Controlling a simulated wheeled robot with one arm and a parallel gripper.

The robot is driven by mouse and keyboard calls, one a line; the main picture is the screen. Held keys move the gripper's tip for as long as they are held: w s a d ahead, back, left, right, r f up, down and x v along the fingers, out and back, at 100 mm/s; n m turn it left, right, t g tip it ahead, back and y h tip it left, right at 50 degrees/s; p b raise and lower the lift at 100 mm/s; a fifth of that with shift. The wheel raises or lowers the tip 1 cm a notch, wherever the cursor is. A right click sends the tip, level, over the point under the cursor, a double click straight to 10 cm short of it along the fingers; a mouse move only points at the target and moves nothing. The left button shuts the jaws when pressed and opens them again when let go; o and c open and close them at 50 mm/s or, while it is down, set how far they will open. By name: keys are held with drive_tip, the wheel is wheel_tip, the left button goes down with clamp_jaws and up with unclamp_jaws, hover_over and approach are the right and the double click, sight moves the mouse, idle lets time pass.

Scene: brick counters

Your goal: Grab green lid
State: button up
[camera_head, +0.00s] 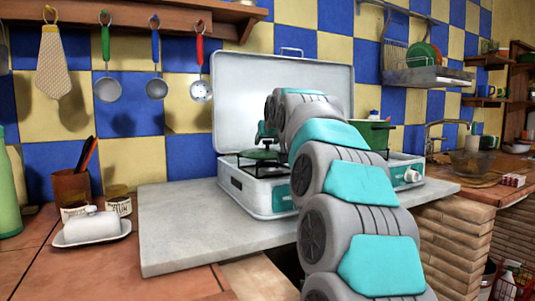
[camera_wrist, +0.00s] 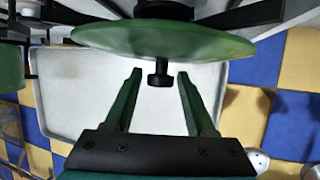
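The green lid (camera_head: 258,154) lies on the left burner of the open camping stove, its dark knob upward. In the wrist view the lid (camera_wrist: 165,40) fills the upper middle, seen edge-on, with its black knob (camera_wrist: 158,76) pointing down in the picture. My gripper (camera_wrist: 158,78) is open. Its two green fingers stand on either side of the knob, with a gap on both sides, apart from it. In the head view my gripper (camera_head: 265,132) is just above the lid, partly hidden by my arm.
The stove (camera_head: 262,196) stands on a grey slab (camera_head: 185,225), its cover raised behind. A green pot (camera_head: 372,132) is on the right side, partly behind my arm. A white butter dish (camera_head: 92,228) sits at left. Utensils hang on the tiled wall above.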

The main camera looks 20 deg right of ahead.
clamp_jaws()
drive_tip(key=shift+r, duration=0.1)
idle(0.6)
